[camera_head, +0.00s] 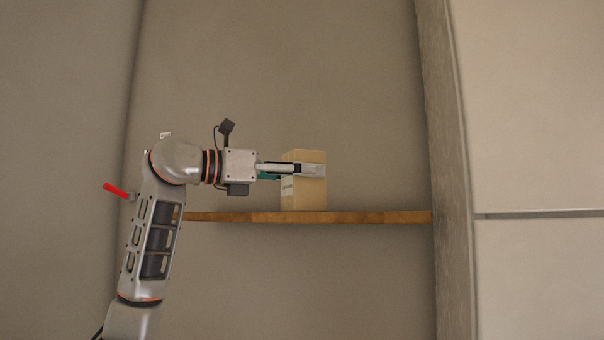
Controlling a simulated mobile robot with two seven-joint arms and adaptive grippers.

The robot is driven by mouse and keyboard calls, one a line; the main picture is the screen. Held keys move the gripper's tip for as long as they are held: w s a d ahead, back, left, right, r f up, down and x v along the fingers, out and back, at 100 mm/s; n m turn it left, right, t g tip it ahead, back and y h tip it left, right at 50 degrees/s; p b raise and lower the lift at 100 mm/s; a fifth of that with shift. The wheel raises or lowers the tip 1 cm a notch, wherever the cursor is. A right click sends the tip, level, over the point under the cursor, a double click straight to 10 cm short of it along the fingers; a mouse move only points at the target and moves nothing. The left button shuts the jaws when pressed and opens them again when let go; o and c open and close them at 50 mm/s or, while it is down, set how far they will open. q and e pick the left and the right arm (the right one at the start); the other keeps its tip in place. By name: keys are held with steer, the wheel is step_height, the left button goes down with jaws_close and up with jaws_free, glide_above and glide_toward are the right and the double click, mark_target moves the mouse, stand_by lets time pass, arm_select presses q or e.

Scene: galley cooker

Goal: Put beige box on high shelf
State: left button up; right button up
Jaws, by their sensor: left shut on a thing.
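The beige box (304,195) is upright at the wooden shelf (375,217), near the middle of its length. Its lower edge meets the shelf's top edge in the picture; I cannot tell whether it rests on it or is held just above or in front. My left gripper (312,170) comes in level from the left and is shut on the upper part of the box. One finger crosses the face of the box; the other finger is mostly hidden. My right gripper is not in view.
The shelf is bare to the right of the box. A plain wall (370,90) is behind it. A grey upright edge (448,170) and pale panels (540,120) bound the right side. A red handle (114,190) shows at the left beside my arm.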

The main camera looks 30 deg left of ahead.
arm_select(q)
steer(key=shift+f, duration=0.1)
steer(key=o, duration=1.3)
